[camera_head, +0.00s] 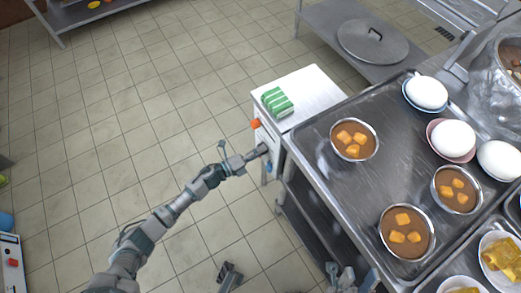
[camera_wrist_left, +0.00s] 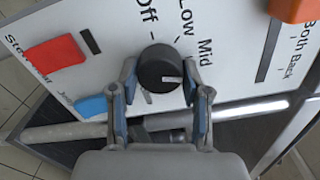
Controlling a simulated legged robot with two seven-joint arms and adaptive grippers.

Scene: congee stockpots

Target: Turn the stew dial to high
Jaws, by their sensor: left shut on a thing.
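The stew dial (camera_wrist_left: 157,66) is a round dark knob on a white panel in the left wrist view. "Off", "Low" and "Mid" are printed around its upper side. Its white mark lies low on the face and points right, below "Mid"; any label there is hidden by a finger. My left gripper (camera_wrist_left: 160,84) is shut on the dial, one finger on each side. In the head view my left gripper (camera_head: 262,151) is at the front panel of the white cabinet (camera_head: 318,88). My right gripper (camera_head: 341,277) is partly visible at the bottom edge; its jaws are unclear.
A red switch (camera_wrist_left: 56,53), a blue part (camera_wrist_left: 90,106) and an orange part (camera_wrist_left: 294,10) are near the dial. A metal counter (camera_head: 318,170) with bowls of stew stands to the right. The tiled floor (camera_head: 120,120) at left is mostly clear.

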